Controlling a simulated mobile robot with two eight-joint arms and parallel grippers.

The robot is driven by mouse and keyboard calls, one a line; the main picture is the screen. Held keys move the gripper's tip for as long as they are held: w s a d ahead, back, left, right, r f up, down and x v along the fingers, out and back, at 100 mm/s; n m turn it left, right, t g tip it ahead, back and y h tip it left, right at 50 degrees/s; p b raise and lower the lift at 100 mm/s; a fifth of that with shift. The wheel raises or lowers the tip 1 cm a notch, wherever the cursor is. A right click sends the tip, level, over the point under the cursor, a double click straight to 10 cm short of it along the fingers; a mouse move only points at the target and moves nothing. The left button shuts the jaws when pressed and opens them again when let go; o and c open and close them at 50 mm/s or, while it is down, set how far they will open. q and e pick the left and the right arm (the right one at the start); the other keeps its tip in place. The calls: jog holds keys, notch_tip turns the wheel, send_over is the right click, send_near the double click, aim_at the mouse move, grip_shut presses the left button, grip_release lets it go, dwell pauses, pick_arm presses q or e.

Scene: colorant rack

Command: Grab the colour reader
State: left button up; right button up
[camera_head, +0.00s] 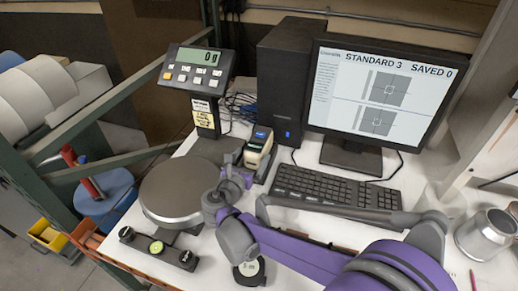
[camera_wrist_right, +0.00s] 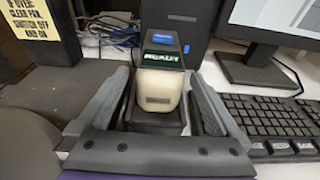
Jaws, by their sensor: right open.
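The colour reader (camera_head: 259,146) is a small beige handheld device with a dark top and a blue screen. It stands in a black base on the white table, in front of the computer tower. In the right wrist view the reader (camera_wrist_right: 160,88) is upright at the centre, its pale front facing me. My right gripper (camera_head: 238,172) is open just in front of it. In the wrist view its grey fingers (camera_wrist_right: 162,97) lie to the left and right of the reader, with gaps on both sides. I cannot tell how far the tips reach along it. My left gripper is not in view.
A scale with a round plate (camera_head: 172,190) and display (camera_head: 198,72) stands left of the reader. A keyboard (camera_head: 334,187) lies close on the right, below the monitor (camera_head: 376,95). The black tower (camera_head: 288,80) stands behind. A metal can (camera_head: 486,235) is far right.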

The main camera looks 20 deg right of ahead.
aim_at(259, 145)
jog(key=shift+w+d, duration=0.45)
jog(key=shift+x, duration=0.95)
jog(key=p+x, duration=0.1)
jog(key=x, duration=0.3)
jog(key=shift+w+d+f, duration=0.1)
jog(key=shift+w+f, duration=0.05)
jog(key=shift+w, duration=0.15)
jog(key=shift+s, duration=0.15)
jog(key=shift+c, duration=1.4)
grip_shut()
